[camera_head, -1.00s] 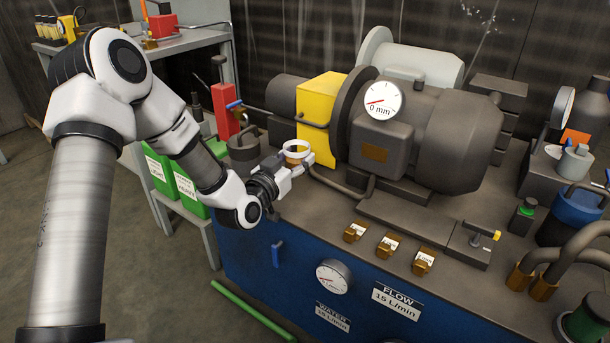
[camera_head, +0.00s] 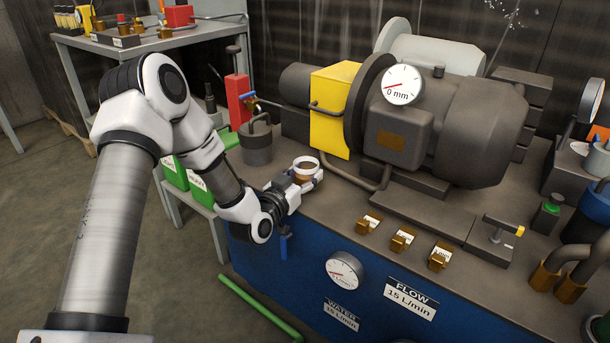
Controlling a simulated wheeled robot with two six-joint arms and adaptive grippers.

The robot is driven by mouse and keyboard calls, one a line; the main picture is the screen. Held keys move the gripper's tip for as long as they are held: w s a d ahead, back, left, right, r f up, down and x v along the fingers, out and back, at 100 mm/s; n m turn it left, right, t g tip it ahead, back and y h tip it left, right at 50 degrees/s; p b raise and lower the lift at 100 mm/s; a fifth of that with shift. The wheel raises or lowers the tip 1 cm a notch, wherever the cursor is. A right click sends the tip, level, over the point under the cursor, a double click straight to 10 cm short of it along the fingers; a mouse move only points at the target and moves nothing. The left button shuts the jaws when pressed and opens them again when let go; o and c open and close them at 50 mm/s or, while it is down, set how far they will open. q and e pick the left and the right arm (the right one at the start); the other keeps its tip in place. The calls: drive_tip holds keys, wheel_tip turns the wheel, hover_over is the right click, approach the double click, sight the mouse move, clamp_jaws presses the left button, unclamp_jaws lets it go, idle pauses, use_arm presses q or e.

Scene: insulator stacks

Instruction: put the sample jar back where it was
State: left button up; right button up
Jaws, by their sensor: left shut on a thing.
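The sample jar (camera_head: 306,168), a small amber-brown jar with a white ring-shaped top, is upright at the left end of the blue machine's dark bench top. My left gripper (camera_head: 306,183) is shut on it from the near left side, and its fingers hide part of the jar. I cannot tell whether the jar's bottom touches the bench top. My right gripper is not in view.
Several brass blocks (camera_head: 403,238) sit along the front. Bare bench top lies between.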

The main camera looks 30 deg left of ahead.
use_arm(q)
drive_tip(key=o, duration=1.3)
drive_tip(key=shift+f, duration=0.1)
drive_tip(key=shift+s+r+p, duration=0.15)
drive_tip(key=shift+r+p, duration=0.1)
drive_tip(key=shift+p, duration=0.1)
drive_tip(key=s+p, duration=0.4)
drive_tip(key=s, duration=0.7)
drive_tip(key=s+d+f+g+h, duration=0.1)
drive_tip(key=s+d+f+g, duration=0.15)
drive_tip(key=f, duration=0.25)
drive_tip(key=s+d+f+m+g+h, duration=0.1)
drive_tip(key=s+d+f+g, duration=0.15)
drive_tip(key=d+f, duration=0.2)
drive_tip(key=s+d+f+g+h, duration=0.1)
drive_tip(key=d+f+g, duration=0.2)
drive_tip(key=f, duration=0.3)
drive_tip(key=s+d+f+n+g+y, duration=0.1)
drive_tip(key=s+d+f+g, duration=0.1)
drive_tip(key=s+f+g, duration=0.6)
drive_tip(key=s+d+f+g+y, duration=0.15)
drive_tip(key=s+f, duration=0.25)
drive_tip(key=s, duration=0.8)
drive_tip(key=shift+g+h, duration=0.25)
drive_tip(key=r+p, duration=3.3)
drive_tip(key=shift+s+d+r+p, duration=0.1)
drive_tip(key=shift+d+r+p, duration=0.15)
drive_tip(key=shift+r+p, duration=0.1)
